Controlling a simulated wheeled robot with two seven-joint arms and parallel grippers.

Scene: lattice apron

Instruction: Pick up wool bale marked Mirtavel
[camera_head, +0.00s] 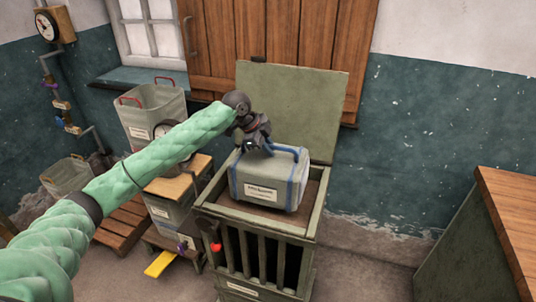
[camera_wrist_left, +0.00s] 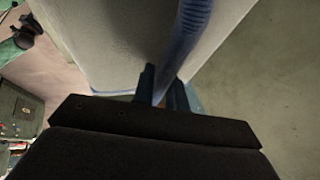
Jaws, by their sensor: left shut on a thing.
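A grey-green wool bale (camera_head: 268,181) with blue straps and a white label sits at the open top of a green slatted crate (camera_head: 256,228). The label's lettering is too small to read for sure. My left gripper (camera_head: 264,151) is at the top of the bale and shut on its blue strap. In the left wrist view the gripper's fingers (camera_wrist_left: 168,90) close around the blue strap (camera_wrist_left: 190,30), with the pale bale side (camera_wrist_left: 110,40) behind. Whether the bale touches the crate floor cannot be told. My right gripper is not in view.
The crate's raised lid (camera_head: 300,100) stands behind the bale. Bins with red handles (camera_head: 152,108) and a wood-topped box (camera_head: 178,182) stand to the left. A wood-topped counter (camera_head: 510,210) is at the right, with bare floor between it and the crate.

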